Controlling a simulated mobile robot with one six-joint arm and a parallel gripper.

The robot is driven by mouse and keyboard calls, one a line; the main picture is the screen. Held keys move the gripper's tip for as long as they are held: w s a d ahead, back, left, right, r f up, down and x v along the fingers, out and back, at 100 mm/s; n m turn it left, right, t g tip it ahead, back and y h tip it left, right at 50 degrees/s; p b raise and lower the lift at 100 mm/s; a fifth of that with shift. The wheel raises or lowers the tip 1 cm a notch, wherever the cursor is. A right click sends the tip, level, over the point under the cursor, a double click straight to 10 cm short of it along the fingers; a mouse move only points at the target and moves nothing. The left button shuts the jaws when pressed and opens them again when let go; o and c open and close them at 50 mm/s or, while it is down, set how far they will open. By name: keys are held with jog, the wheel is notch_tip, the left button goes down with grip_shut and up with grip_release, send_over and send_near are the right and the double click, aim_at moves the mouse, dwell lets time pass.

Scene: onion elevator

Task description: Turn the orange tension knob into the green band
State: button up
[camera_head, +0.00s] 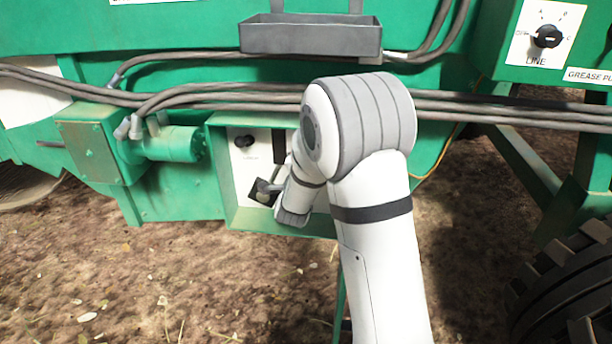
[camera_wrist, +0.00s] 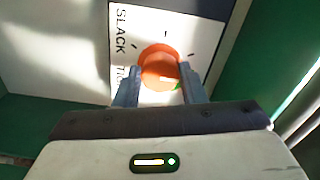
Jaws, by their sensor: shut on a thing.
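The orange tension knob (camera_wrist: 160,66) sits on a white panel in the wrist view, with tick marks around it and the word SLACK printed to its left. My gripper (camera_wrist: 162,78) has a finger on each side of the knob and is shut on it. A small piece of green (camera_wrist: 178,86) shows at the knob's lower right; the rest of the green band is hidden by the knob and a finger. The knob's pointer direction cannot be told. In the head view my arm hides the knob, and my gripper (camera_head: 263,191) reaches into the green recessed box.
The recessed box (camera_head: 228,190) has raised green walls around the white panel, with a black knob (camera_head: 244,141) at upper left. Hoses (camera_head: 240,97) run above it. A grey tray (camera_head: 310,38) hangs higher up. A LINE selector (camera_head: 547,37) is at upper right.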

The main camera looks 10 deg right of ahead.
jog(key=m+b, duration=0.5)
jog(key=b, duration=0.4)
jog(key=shift+f+m, duration=0.15)
jog(key=shift+m, duration=0.15)
jog(key=o, duration=1)
jog(key=p+v, duration=0.1)
jog(key=v, duration=0.6)
jog(key=shift+s+p, duration=0.35)
